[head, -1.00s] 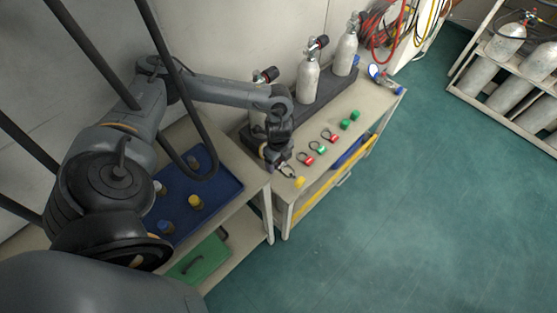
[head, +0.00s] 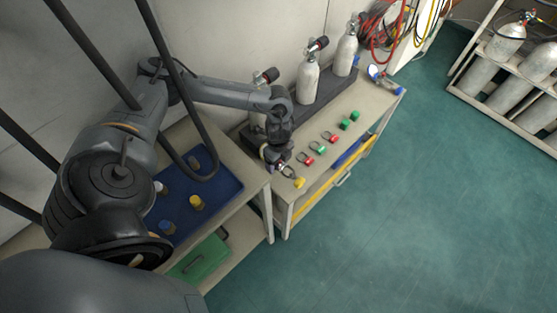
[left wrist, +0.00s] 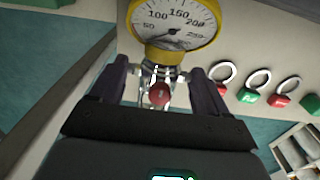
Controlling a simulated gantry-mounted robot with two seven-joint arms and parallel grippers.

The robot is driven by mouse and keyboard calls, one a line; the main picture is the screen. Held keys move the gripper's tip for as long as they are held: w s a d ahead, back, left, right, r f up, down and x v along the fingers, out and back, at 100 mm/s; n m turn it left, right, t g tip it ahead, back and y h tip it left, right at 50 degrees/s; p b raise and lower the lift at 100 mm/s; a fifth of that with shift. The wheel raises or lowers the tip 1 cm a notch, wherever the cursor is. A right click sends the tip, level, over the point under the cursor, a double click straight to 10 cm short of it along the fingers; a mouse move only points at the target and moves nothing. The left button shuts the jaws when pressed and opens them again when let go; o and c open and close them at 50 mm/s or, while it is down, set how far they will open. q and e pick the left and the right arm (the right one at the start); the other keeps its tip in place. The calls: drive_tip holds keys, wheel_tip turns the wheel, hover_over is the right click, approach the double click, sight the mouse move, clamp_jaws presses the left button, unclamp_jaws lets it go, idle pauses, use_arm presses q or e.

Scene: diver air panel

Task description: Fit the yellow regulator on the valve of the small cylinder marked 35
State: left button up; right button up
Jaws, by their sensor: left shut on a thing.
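The yellow regulator (head: 299,183) is at the near end of the bench. In the left wrist view its round white dial with a yellow rim (left wrist: 174,22) faces the camera, with a stem and a red knob (left wrist: 159,95) below. My left gripper (head: 289,171) is shut on the regulator, its dark fingers (left wrist: 160,76) on both sides of the stem. Grey cylinders with black valve knobs stand in a dark rack: one in the middle (head: 308,82), one farther back (head: 346,54). A third valve (head: 266,76) shows behind my arm, its cylinder mostly hidden. No number 35 is readable. My right gripper is out of view.
Ringed red and green tags (head: 320,148) lie along the bench front, with green pieces (head: 349,120) beyond. A blue tray (head: 222,207) holding several small parts is at left, above a green case (head: 199,262). More cylinders (head: 485,80) lie in a rack at right. The floor is clear.

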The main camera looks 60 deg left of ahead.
use_arm(q)
drive_tip(key=shift+f, duration=0.25)
drive_tip(key=shift+f, duration=0.35)
drive_tip(key=shift+f, duration=0.15)
idle(0.8)
drive_tip(key=shift+f, duration=0.7)
idle(0.4)
drive_tip(key=shift+w+p, duration=0.1)
drive_tip(key=shift+p, duration=0.3)
idle(0.5)
drive_tip(key=shift+f, duration=0.45)
idle(0.6)
drive_tip(key=o, duration=1.5)
